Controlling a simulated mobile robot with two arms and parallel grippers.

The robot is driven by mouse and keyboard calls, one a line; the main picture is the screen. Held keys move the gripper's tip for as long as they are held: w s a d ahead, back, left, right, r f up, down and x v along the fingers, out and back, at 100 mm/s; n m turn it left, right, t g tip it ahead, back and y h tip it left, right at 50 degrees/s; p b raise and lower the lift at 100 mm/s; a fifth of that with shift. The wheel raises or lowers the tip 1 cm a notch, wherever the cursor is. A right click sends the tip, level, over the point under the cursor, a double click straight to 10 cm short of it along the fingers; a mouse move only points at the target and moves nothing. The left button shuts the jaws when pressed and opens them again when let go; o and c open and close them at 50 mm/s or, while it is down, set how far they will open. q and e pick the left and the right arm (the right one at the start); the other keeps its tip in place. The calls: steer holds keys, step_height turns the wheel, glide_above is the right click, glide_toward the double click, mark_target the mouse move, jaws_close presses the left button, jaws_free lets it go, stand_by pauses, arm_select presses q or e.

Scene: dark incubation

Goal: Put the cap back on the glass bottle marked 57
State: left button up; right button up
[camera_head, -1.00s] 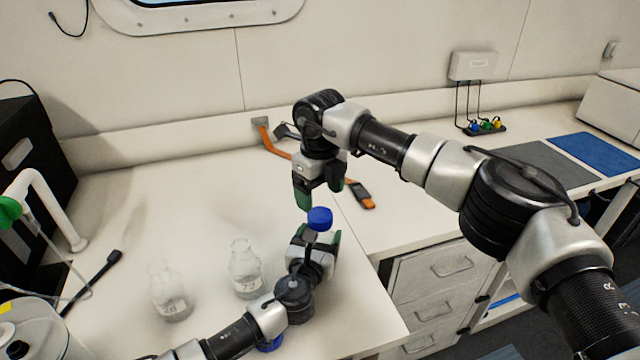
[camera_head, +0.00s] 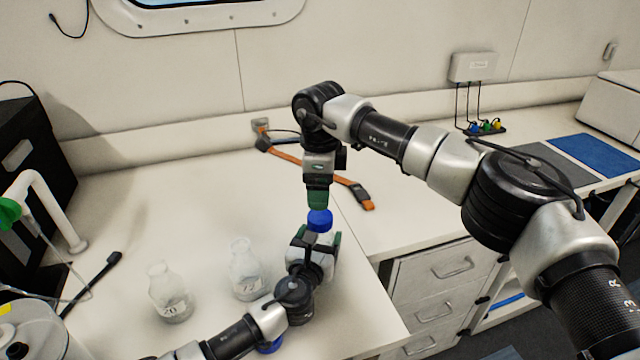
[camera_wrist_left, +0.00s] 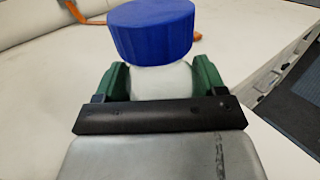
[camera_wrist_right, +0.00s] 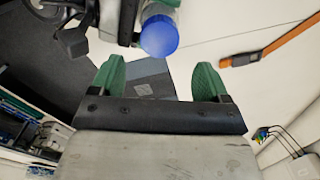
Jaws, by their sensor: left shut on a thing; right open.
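My left gripper (camera_head: 318,246) is shut on a clear glass bottle, whose pale glass (camera_wrist_left: 160,82) shows between the green fingers in the left wrist view. A blue cap (camera_wrist_left: 150,32) is at the top of this bottle; I cannot tell whether it is tight. The cap also shows in the head view (camera_head: 320,220) and right wrist view (camera_wrist_right: 159,36). My right gripper (camera_head: 318,207) is open, just above the cap in the head view. In the right wrist view the cap lies beyond the fingertips, not between them. The held bottle's number is hidden.
Two uncapped glass bottles stand on the bench, one marked 20 (camera_head: 170,295) and one apparently 73 (camera_head: 246,272). Another blue thing (camera_head: 270,346) is partly hidden under my left arm. An orange strap (camera_head: 345,185) lies behind.

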mark_target(320, 216)
step_height(320, 216, down, 8)
steer(key=shift+r, duration=0.15)
stand_by(0.3)
steer(key=c, duration=0.9)
steer(key=o, duration=1.1)
step_height(320, 216, up, 12)
steer(key=shift+r, duration=0.1)
